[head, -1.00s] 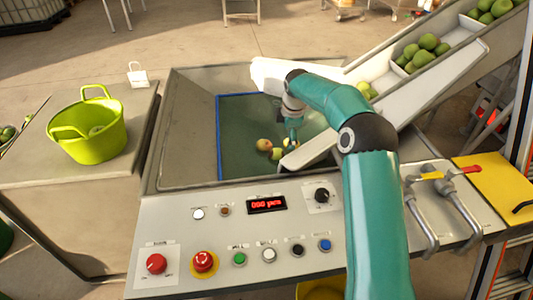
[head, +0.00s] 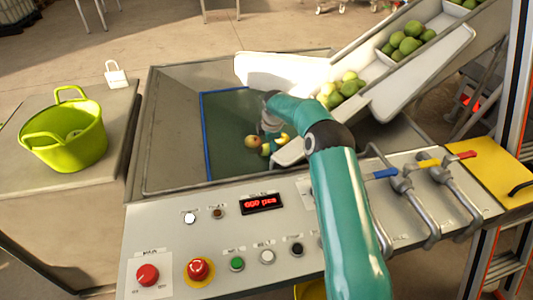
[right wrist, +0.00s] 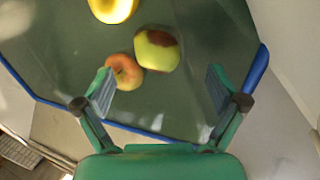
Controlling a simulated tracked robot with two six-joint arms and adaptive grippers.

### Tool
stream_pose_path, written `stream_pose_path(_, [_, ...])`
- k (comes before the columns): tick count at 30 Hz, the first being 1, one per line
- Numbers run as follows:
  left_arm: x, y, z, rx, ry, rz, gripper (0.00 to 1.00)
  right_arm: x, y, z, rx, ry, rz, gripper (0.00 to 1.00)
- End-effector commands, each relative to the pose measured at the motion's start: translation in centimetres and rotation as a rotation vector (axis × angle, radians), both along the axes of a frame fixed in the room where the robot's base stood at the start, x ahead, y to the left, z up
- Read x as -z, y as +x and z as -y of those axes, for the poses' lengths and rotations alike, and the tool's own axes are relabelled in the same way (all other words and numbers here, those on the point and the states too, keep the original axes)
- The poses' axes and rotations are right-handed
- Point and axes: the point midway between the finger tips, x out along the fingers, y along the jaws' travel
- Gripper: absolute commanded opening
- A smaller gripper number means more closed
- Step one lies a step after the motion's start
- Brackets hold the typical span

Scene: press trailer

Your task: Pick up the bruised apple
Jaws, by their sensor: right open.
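The bruised apple (right wrist: 157,50) is yellow-green with a dark brown patch on its upper side. It lies on the dark green floor of the press bin, touching or nearly touching a red-orange apple (right wrist: 125,72) in the right wrist view. My right gripper is open and empty, its fingertips (right wrist: 160,86) spread wide with the bruised apple just beyond the gap between them. In the head view my right gripper (head: 274,143) reaches down into the bin beside the apples and partly hides them. My left gripper is not in view.
A yellow apple (right wrist: 112,8) lies at the wrist view's top edge. A blue-edged mat (head: 225,165) lines the bin. A white chute (head: 395,105) with several green apples slopes in from the right. A control panel (head: 200,240) stands in front, a green tub (head: 63,150) at left.

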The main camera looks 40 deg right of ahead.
Motion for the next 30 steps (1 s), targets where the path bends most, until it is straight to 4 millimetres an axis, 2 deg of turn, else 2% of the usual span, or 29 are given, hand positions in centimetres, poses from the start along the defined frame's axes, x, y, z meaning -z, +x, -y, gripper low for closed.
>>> stream_pose_path(8, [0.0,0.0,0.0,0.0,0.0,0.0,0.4,1.8,0.6,0.3,0.0,0.0,0.0,0.95])
stream_pose_path(18, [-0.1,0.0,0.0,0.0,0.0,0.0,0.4,5.9,1.8,1.1,-0.001,0.0,0.0,0.95])
stream_pose_path(26, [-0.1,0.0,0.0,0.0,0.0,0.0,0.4,6.1,2.0,1.1,-0.002,0.0,0.001,0.95])
stream_pose_path(30, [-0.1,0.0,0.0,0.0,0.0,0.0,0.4,6.1,2.0,1.1,-0.002,0.0,0.001,0.76])
